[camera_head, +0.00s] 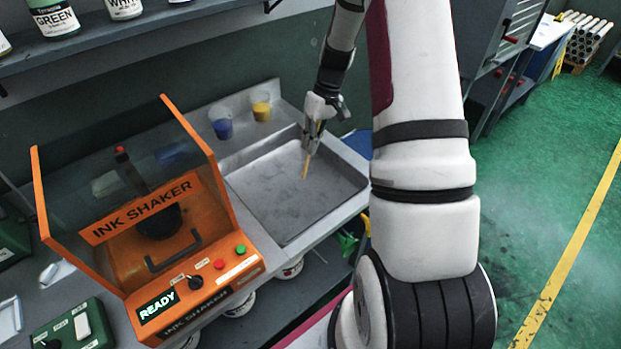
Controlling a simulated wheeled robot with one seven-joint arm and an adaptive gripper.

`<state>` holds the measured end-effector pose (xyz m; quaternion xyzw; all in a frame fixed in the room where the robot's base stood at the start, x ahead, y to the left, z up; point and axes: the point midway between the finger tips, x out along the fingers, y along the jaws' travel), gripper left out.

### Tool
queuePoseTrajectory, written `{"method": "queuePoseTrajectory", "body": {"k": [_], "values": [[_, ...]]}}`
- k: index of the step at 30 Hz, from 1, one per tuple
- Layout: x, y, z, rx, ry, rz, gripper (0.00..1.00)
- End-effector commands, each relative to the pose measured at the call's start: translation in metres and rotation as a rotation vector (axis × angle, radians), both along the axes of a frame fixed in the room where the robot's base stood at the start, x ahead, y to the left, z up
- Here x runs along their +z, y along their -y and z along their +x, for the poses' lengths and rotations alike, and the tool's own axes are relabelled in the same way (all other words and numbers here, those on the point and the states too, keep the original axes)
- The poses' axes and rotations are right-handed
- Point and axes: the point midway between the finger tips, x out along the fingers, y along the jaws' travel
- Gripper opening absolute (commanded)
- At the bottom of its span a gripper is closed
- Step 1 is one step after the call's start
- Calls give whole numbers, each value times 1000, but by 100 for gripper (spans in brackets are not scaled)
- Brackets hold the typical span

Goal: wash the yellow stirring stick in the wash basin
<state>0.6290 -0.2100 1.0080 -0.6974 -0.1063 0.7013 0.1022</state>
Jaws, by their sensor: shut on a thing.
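The wash basin (290,205) is a shallow grey rectangular sink set in the counter at the middle of the view. My gripper (314,132) is over its back right part, pointing down. It is shut on the yellow stirring stick (306,165), which hangs nearly upright below the fingers with a slight tilt. The lower end of the stick is inside the basin's outline; I cannot tell whether it touches the bottom. The upper end is hidden by the gripper.
An orange ink shaker (195,275) with a clear raised cover stands left of the basin. A blue cup (222,124) and a yellow cup (261,107) stand behind the basin. A shelf (100,35) with ink containers is at upper left. Open green floor (530,200) lies at right.

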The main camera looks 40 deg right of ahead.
Motion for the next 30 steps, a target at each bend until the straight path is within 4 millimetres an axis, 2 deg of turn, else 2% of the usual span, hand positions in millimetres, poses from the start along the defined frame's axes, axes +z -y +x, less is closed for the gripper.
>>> {"method": "queuePoseTrajectory", "body": {"k": [15, 30], "values": [[39, 0, 0, 1, 1, -1, 0], [39, 0, 0, 0, 0, 0, 0]]}}
